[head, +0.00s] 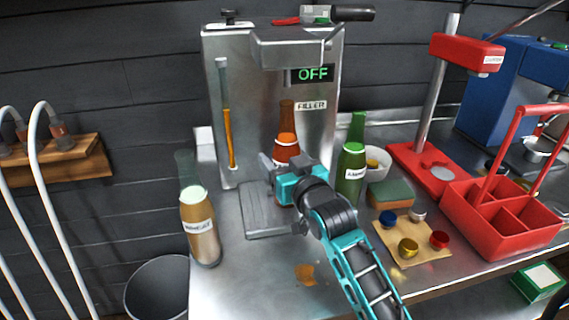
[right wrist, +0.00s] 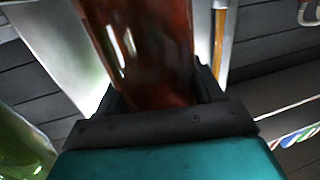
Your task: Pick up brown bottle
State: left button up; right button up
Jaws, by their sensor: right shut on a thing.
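My right gripper (head: 276,178) is shut on the lower part of the brown bottle. In the right wrist view the bottle's brown glass (right wrist: 145,50) rises between the dark fingers (right wrist: 155,100). The gripper hides the bottle's base, so I cannot tell whether it touches the surface. My left gripper is not in view.
A green bottle (head: 351,165) stands close right of my gripper, by a white bowl (head: 379,160). A wheat bottle (head: 200,225) stands at the left edge. Several caps lie on a board (head: 428,247). A red carrier (head: 500,215) and red capper (head: 466,52) are at right.

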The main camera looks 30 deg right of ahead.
jog(key=shift+r, duration=0.6)
jog(key=s, duration=1.8)
jog(key=shift+a+r, duration=0.3)
jog(key=shift+a, duration=0.1)
